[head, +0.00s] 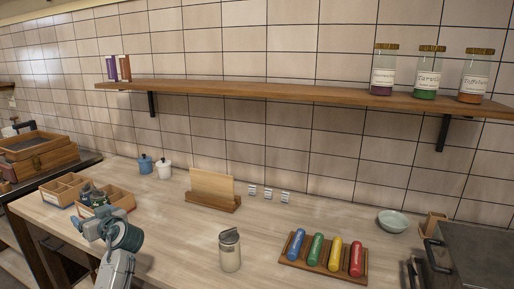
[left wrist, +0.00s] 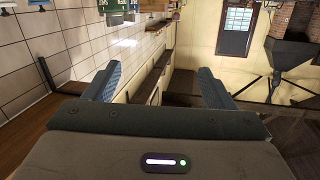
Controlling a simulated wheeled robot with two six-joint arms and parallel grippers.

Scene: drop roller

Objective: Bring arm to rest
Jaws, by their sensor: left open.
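My left gripper (head: 88,228) is low at the left of the head view, above the front left of the wooden counter. Its two blue fingers stand wide apart in the left wrist view (left wrist: 158,80), with nothing between them. The wrist view looks out along the tiled wall and across the room. My right gripper is not in view. A wooden rack (head: 287,262) on the counter holds a blue roller (head: 296,243), a green roller (head: 315,249), a yellow roller (head: 335,254) and a red roller (head: 355,259) side by side.
A glass shaker (head: 229,251) stands between my left arm and the rack. A divided wooden box (head: 62,190) lies close behind the gripper. A board in a stand (head: 211,190), two small pots and a bowl (head: 393,221) sit farther back. A shelf (head: 300,95) spans the wall.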

